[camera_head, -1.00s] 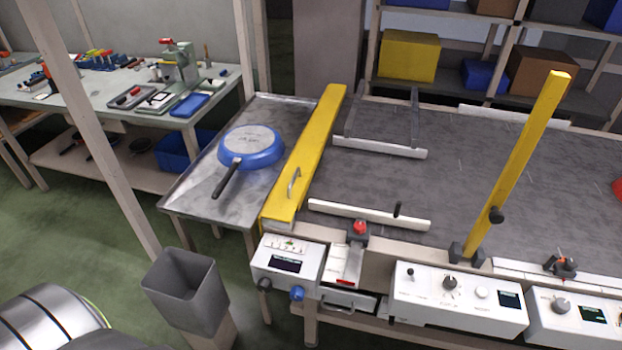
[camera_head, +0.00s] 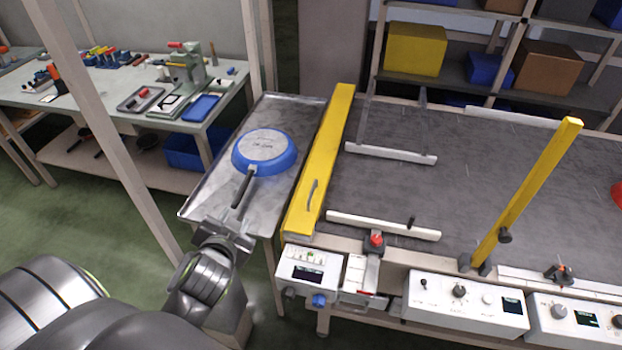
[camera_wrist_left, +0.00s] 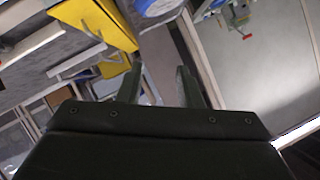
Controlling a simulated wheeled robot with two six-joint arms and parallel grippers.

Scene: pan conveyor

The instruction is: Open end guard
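The yellow end guard (camera_head: 330,150) lies down along the left end of the conveyor, beside a metal table. Its metal handle (camera_head: 313,194) is on the near part. My left gripper (camera_head: 228,228) is at the near edge of the metal table, left of the guard and apart from the handle. In the left wrist view, the fingers (camera_wrist_left: 160,82) are spread with nothing between them. The guard (camera_wrist_left: 98,18) and its handle (camera_wrist_left: 85,62) show up and to the left there. My right gripper is not in view.
A blue pan (camera_head: 264,149) lies on the metal table (camera_head: 205,188), its dark handle pointing toward my left gripper. White control boxes (camera_head: 310,271) line the conveyor's near side. A yellow bar (camera_head: 530,190) stands raised at right. The conveyor surface (camera_head: 400,185) has white rails.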

